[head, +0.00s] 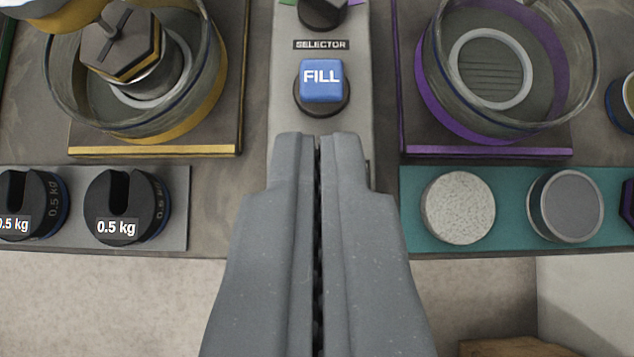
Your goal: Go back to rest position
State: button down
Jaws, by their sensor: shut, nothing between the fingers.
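My gripper (318,145) comes up from the bottom centre of the head view. Its two grey fingers are pressed together with nothing between them. The fingertips lie just below the blue FILL button (321,82) in the picture, with a small gap in view between them. Whether the tips touch the panel below cannot be told.
The grey panel (280,90) carries a SELECTOR knob (322,12). A yellow-rimmed glass bowl (212,112) holding a hexagonal weight (122,45) is left; a purple-rimmed bowl (436,97) is right. Black 0.5 kg weights (127,205) stand left, discs (457,208) on a teal strip (510,178) right.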

jog(key=s+r+t, duration=0.2)
jog(key=s+r, duration=0.3)
jog(key=r, duration=0.7)
jog(key=s+r+t, duration=0.2)
jog(key=s+r, duration=0.3)
jog(key=r, duration=0.8)
jog(key=s+r+t, duration=0.2)
jog(key=s+r, duration=0.3)
jog(key=r, duration=0.8)
jog(key=shift+s+d+r, duration=0.2)
jog(key=shift+s+d, duration=0.05)
jog(key=shift+s, duration=0.1)
